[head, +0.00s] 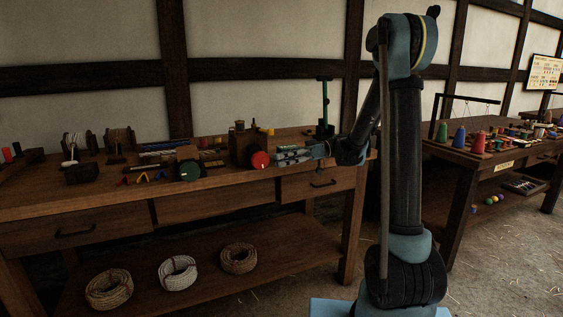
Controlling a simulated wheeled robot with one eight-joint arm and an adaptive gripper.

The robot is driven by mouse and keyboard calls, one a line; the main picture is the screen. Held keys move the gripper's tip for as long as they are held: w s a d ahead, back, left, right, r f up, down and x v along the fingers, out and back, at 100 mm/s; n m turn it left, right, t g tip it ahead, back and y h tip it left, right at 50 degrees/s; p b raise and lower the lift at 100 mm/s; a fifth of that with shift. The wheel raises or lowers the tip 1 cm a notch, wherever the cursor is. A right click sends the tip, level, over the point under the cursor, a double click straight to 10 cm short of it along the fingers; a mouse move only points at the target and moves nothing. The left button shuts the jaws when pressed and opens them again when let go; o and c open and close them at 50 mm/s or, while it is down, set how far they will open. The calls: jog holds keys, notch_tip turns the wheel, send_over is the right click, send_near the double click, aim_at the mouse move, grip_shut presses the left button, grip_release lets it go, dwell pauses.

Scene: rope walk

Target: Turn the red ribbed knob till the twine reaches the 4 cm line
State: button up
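The red knob (260,160) sits on the front of a dark wooden block (240,146) near the front edge of the workbench. Its ribs are too small to make out. My gripper (281,157) comes in from the right at the knob's height, with its fingertips close beside the knob's right side. I cannot tell whether they touch it, or how far apart the fingers are. The twine and the 4 cm line cannot be made out at this size.
A green knob (190,171) on another wooden block is left of the red one. Small coloured pieces (143,178), spools (118,141) and a green upright stand (324,108) also occupy the bench (60,200). Rope coils (178,272) lie on the shelf below. A second table (460,157) stands at right.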

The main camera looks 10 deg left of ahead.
jog(key=s+d+f+m+t+h, duration=0.3)
jog(key=s+d+f+m+h, duration=0.2)
jog(key=s+d, duration=0.3)
jog(key=s+d+f+m+t+h, duration=0.3)
jog(key=s+d+f+m+h, duration=0.2)
jog(key=d, duration=0.7)
jog(key=s+d+f+m+t+h, duration=0.3)
jog(key=s+d+m, duration=0.6)
jog(key=s, duration=0.3)
notch_tip(320, 180, down, 2)
jog(key=shift+d+f+h, duration=0.15)
jog(key=shift+d+h, duration=0.7)
jog(key=shift+h, duration=0.05)
